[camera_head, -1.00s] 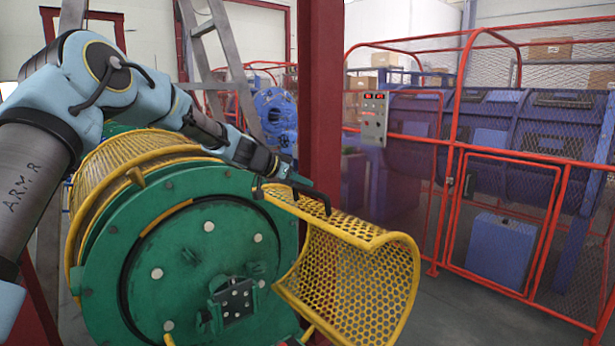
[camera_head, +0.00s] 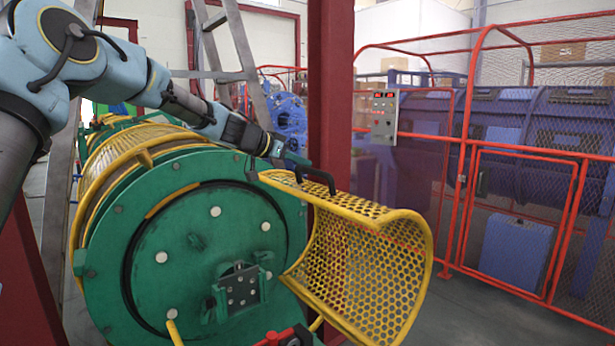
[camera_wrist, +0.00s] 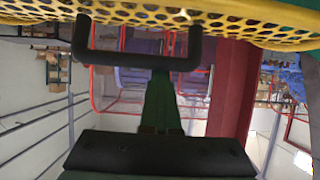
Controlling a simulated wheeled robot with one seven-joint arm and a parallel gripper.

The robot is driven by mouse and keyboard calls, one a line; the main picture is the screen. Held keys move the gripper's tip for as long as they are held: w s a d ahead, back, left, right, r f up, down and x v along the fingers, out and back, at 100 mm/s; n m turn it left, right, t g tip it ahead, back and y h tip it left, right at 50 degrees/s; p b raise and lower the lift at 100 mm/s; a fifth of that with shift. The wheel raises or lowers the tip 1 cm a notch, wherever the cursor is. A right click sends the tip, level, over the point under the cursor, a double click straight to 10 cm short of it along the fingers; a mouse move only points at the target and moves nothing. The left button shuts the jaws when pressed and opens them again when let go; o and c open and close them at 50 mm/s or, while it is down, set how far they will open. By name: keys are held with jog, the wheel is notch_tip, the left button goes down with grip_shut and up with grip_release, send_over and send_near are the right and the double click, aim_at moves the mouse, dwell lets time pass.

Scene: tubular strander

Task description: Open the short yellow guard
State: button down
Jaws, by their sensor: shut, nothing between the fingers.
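The short yellow guard (camera_head: 385,285) is a curved perforated shell to the right of the green round housing (camera_head: 130,250). A black handle (camera_head: 318,177) stands on its upper edge. My gripper (camera_head: 285,157) is shut and empty, just up and left of the handle, apart from it as far as I can see. In the wrist view, the handle (camera_wrist: 135,60) hangs from the yellow mesh (camera_wrist: 190,14) at the top. The closed fingers (camera_wrist: 160,80) point toward the handle's bar, and their tip shows just below it in the picture.
A longer yellow mesh guard (camera_head: 125,150) covers the drum behind the green housing. A dark red post (camera_head: 330,90) stands close behind my gripper. Red fencing (camera_head: 465,150) with a control box (camera_head: 384,117) encloses blue machinery at the right. Grey floor is open before the fence.

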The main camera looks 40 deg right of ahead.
jog(key=a+f+b, duration=0.3)
jog(key=a+b, duration=0.6)
jog(key=b, duration=0.6)
jog(key=shift+a+f, duration=0.15)
jog(key=shift+a, duration=0.2)
jog(key=shift+d, duration=0.1)
jog(key=d+r+p, duration=0.1)
jog(key=d+r, duration=0.2)
jog(key=a+f+b+v, duration=0.1)
jog(key=f+b+v, duration=0.1)
jog(key=v, duration=0.7)
jog(key=shift+a+r+b, duration=0.15)
jog(key=shift+a+b, duration=0.1)
jog(key=shift+b, duration=0.3)
